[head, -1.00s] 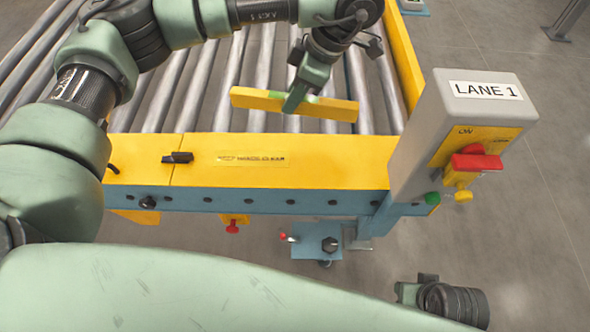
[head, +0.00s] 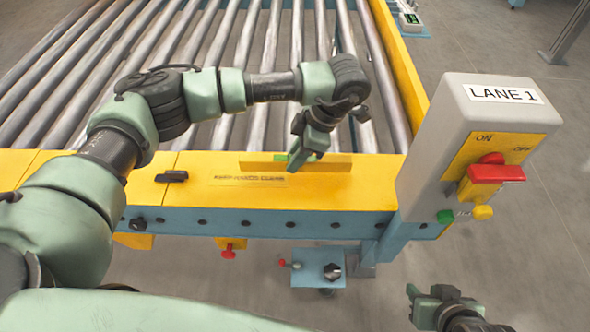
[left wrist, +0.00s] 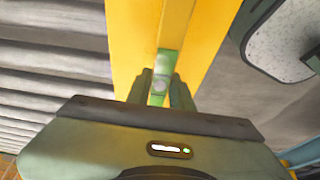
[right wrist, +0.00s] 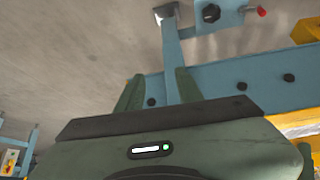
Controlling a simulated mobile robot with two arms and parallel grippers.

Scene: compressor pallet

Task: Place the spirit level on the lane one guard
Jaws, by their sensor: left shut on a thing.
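The spirit level (head: 335,166), a yellow bar with a green part near its middle, is at the yellow lane one guard (head: 225,188). It lies roughly lengthwise along the guard's roller-side edge; I cannot tell whether it touches the guard. My left gripper (head: 297,160) is shut on the level's middle. In the left wrist view, the level (left wrist: 177,22) runs away from my left gripper (left wrist: 160,90), above the wide yellow guard (left wrist: 135,40). My right gripper (head: 425,300) is open and empty in front of the conveyor; its parted fingers show in the right wrist view (right wrist: 158,92).
The grey LANE 1 control box (head: 440,145), with a red switch (head: 496,173), stands at the guard's right end. A small black fitting (head: 172,176) sits on the guard to the left. Metal rollers (head: 255,125) lie behind. A blue bracket (head: 318,268) hangs below the front beam.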

